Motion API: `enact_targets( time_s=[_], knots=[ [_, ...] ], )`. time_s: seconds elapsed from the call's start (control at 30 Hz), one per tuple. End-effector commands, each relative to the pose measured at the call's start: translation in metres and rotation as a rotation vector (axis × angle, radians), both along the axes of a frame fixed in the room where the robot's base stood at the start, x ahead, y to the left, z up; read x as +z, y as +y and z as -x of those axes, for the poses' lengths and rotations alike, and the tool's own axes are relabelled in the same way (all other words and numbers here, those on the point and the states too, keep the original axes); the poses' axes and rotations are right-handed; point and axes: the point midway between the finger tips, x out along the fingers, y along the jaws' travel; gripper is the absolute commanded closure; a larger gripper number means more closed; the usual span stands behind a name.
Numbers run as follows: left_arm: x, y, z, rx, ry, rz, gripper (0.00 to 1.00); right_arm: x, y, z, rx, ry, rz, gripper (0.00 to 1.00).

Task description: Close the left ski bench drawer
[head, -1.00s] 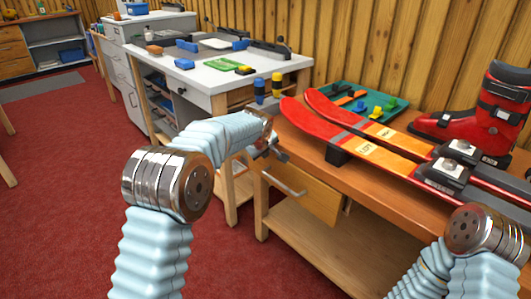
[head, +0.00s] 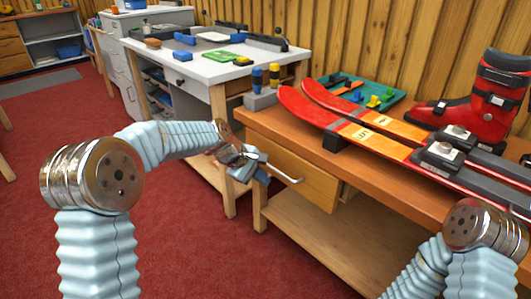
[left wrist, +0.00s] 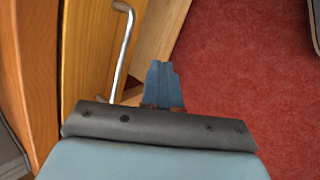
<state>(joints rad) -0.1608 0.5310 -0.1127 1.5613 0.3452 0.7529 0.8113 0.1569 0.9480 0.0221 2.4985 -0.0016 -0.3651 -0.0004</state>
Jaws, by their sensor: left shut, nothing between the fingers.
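The wooden drawer (head: 310,184) sits under the left end of the ski bench (head: 262,122). Its front seems to stand out a little from the bench, though how far is hard to tell. A metal bar handle (head: 291,180) is on the front; my gripper partly covers it. My left gripper (head: 259,175) is shut and empty, in front of the drawer's left part. In the left wrist view, the shut blue fingers (left wrist: 163,84) are to the right of the handle (left wrist: 123,45) and drawer front (left wrist: 84,50). Contact cannot be told. My right gripper is not in view.
Red skis (head: 340,128), a red boot (head: 478,110) and a green tray (head: 388,103) are on the bench. A lower shelf (head: 300,232) is below the drawer. A white-topped workbench (head: 205,68) stands behind to the left. Red carpet (head: 185,235) is clear at front left.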

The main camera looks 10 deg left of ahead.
Motion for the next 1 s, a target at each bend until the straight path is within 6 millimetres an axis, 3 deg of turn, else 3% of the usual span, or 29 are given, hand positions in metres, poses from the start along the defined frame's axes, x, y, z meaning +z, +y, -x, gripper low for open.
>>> enact_targets(
  time_s=[0.03,0.17,0.27,0.4,0.53,0.67,0.83,1.0],
  knots=[
    [-0.016,-0.003,0.009,0.045,0.067,0.151,1.0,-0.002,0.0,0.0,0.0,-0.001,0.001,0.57],
    [-0.021,-0.01,0.018,0.199,0.172,0.556,1.0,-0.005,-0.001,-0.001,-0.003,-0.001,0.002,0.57],
    [-0.013,0.003,0.014,0.364,0.21,0.838,1.0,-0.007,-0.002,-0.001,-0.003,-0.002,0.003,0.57],
    [-0.002,0.041,0.004,0.6,0.219,1.126,1.0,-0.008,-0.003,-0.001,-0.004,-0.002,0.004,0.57],
    [0.0,0.07,-0.001,0.753,0.214,1.271,1.0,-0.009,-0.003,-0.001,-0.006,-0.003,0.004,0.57],
    [0.001,0.082,-0.004,0.818,0.209,1.324,1.0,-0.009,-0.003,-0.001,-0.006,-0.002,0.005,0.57],
    [0.002,0.072,-0.018,0.822,0.211,1.331,1.0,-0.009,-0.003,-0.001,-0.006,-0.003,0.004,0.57],
    [0.002,0.05,-0.045,0.821,0.211,1.331,1.0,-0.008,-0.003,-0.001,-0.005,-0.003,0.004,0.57]
  ],
)
